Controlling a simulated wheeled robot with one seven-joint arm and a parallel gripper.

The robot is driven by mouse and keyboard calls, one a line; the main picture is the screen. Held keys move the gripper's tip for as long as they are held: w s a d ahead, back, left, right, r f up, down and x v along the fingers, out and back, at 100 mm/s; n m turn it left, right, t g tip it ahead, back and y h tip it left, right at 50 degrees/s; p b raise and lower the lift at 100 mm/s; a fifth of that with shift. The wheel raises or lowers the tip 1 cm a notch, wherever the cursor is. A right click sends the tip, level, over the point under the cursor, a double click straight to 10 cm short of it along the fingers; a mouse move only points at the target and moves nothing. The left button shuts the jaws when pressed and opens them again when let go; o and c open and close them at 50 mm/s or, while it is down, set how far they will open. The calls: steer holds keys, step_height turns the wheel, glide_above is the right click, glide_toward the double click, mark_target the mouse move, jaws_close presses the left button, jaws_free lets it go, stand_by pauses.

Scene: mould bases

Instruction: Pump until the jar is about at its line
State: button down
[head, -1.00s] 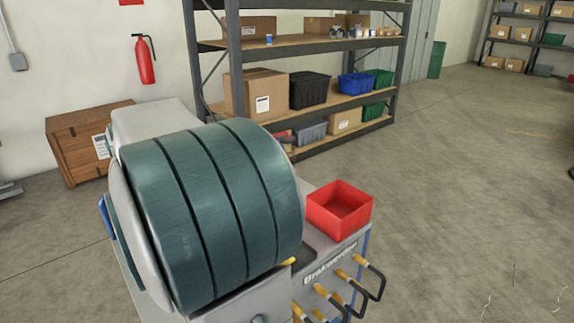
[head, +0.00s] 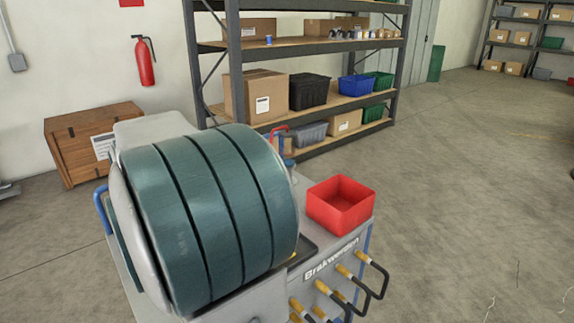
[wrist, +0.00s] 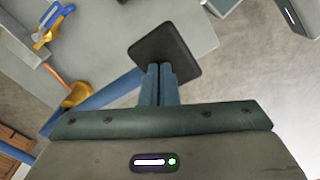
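In the head view, a thing with a red bent handle (head: 279,131) shows just past the top right of my large teal arm link. A small bluish part is below it; I cannot tell whether this is the pump or the jar. No jar line or fill level can be made out. My gripper is hidden in the head view. In the wrist view, my gripper (wrist: 159,70) has its two blue-grey fingers together, with nothing visible between them. Its tips appear over a dark square plate (wrist: 165,45); I cannot tell whether they touch it.
A red open bin (head: 341,204) stands on the grey bench (head: 318,265). Black hooks with yellow sleeves (head: 372,278) stick out from the bench front. In the wrist view, a blue-and-yellow tool (wrist: 50,22) lies at upper left. Shelving (head: 330,95) stands behind; open floor is at right.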

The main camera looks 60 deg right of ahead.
step_height(320, 180, down, 10)
steer(key=b, duration=0.6)
step_height(320, 180, up, 17)
steer(key=p, duration=1.3)
steer(key=shift+f+p, duration=0.15)
steer(key=shift+p, duration=0.2)
steer(key=shift+f, duration=0.1)
step_height(320, 180, down, 16)
steer(key=b, duration=1.2)
steer(key=shift+f, duration=0.2)
step_height(320, 180, up, 17)
steer(key=p, duration=1.3)
steer(key=shift+f+p, duration=0.2)
steer(key=shift+p, duration=0.1)
steer(key=shift+f, duration=0.1)
